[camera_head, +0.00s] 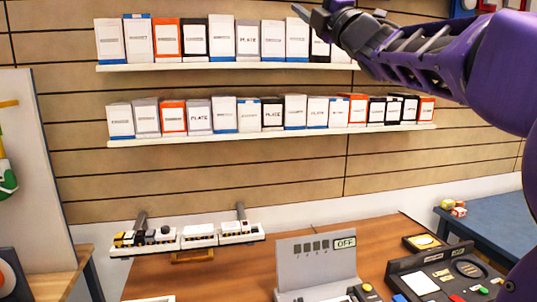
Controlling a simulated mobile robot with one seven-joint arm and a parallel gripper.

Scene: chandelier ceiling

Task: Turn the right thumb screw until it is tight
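My gripper (316,14) is at the top of the head view, at the end of my purple and dark arm, in front of the upper shelf of boxes. It is small and dark, and I cannot tell whether its fingers are open or shut. I see nothing held in it. I cannot make out a thumb screw in this view. A grey upright panel (313,268) with an OFF label stands on the wooden table (205,280), well below my gripper.
Two white shelves, upper (230,66) and lower (270,133), carry rows of boxes. A white rail unit (185,240) is below them. A black control box (440,276) stands at the lower right. A blue table (490,225) is at the right. Bare tabletop lies between the items.

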